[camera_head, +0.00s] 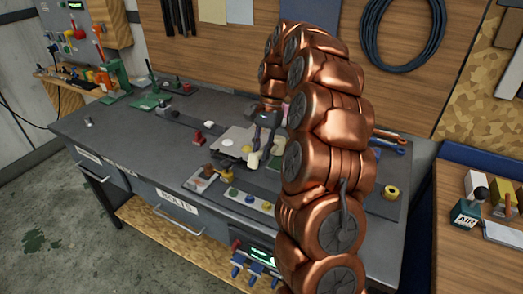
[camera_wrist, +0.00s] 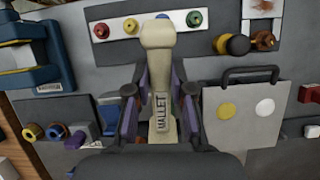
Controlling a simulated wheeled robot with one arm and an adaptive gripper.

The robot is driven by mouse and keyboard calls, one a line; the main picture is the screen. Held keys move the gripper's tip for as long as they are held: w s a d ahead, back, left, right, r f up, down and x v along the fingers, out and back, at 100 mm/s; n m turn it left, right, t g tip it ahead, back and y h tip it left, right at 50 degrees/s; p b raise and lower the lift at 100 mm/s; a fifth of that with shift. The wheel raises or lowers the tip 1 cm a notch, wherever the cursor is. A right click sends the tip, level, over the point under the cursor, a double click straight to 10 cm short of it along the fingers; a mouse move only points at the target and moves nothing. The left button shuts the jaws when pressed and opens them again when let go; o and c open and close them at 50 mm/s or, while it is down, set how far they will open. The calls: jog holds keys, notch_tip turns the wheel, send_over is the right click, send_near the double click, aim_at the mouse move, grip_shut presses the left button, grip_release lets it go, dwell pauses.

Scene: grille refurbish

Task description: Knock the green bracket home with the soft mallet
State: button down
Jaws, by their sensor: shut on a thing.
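My gripper (camera_wrist: 160,95) is shut on the soft mallet (camera_wrist: 158,60), a cream tool with MALLET written on its handle. Its rounded head points to the top of the wrist view, beyond the fingertips. In the head view my gripper (camera_head: 268,120) is over the middle of the bench, partly hidden by my copper arm. The mallet's cream head (camera_head: 253,160) shows just below it, beside a pale plate. I cannot tell from these frames whether the mallet touches anything. I cannot pick out the green bracket with certainty; my arm hides part of the bench.
A pale plate with a handle (camera_wrist: 245,112) carries a yellow and a white disc. A strip with coloured knobs (camera_head: 245,199) lies at the bench's front edge. A green press (camera_head: 116,78) stands at the far left. The left part of the grey bench (camera_head: 110,135) is mostly clear.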

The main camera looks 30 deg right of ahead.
jog(key=shift+r, duration=0.15)
jog(key=shift+w+d+r+p, duration=0.1)
jog(key=shift+r+p, duration=0.35)
jog(key=shift+r, duration=0.75)
jog(key=shift+w+d+r+p, duration=0.1)
jog(key=shift+r+p, duration=0.3)
jog(key=shift+r, duration=0.8)
jog(key=shift+s+a, duration=0.1)
